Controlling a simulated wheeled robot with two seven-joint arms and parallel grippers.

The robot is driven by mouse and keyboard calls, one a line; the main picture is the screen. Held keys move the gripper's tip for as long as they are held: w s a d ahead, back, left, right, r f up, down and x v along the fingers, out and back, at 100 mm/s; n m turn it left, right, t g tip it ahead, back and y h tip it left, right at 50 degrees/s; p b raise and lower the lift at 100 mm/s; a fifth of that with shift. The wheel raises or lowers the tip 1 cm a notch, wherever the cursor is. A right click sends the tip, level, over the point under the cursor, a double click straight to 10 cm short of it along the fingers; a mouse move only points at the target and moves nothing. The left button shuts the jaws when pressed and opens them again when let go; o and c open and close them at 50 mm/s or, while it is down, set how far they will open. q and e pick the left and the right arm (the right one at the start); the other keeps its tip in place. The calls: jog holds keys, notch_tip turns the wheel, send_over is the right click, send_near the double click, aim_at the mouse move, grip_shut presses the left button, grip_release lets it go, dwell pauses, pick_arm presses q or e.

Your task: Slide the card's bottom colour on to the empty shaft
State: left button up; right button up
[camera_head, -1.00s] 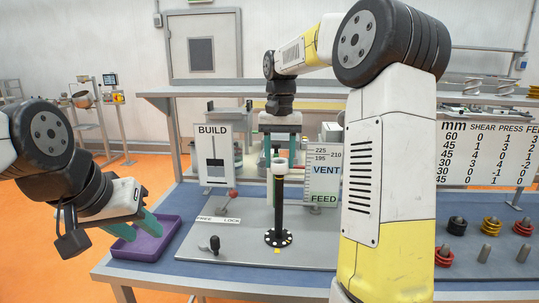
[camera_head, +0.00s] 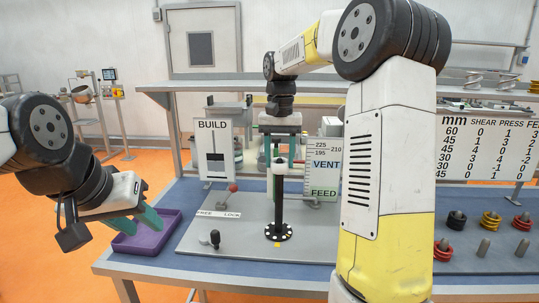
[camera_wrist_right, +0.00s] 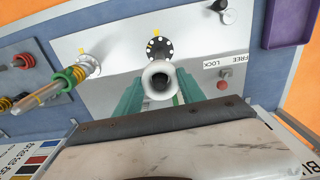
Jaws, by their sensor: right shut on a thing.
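A black upright shaft (camera_head: 279,208) stands on a round black base with white dots (camera_head: 278,232), which also shows in the right wrist view (camera_wrist_right: 159,47). A white ring-shaped collar (camera_wrist_right: 159,80) with a dark centre is at the shaft's top. My right gripper (camera_wrist_right: 159,92) has its teal fingers on both sides of this collar and is shut on it. Whether the collar sits around the shaft or just above it is unclear. The BUILD card (camera_head: 214,150) shows a shaft with a black bar at the bottom. My left gripper (camera_head: 134,222) is open and empty above a purple tray (camera_head: 150,240).
A second shaft with green, red and yellow rings (camera_wrist_right: 72,76) shows in the right wrist view; my arm hides it in the head view. Spare rings on pegs (camera_head: 490,222) stand at right. A red-knobbed lever (camera_head: 233,188) is by the FREE/LOCK label.

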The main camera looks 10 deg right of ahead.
notch_tip(320, 180, down, 8)
jog(key=o, duration=1.5)
jog(key=shift+c, duration=0.2)
jog(key=shift+r, duration=3.95)
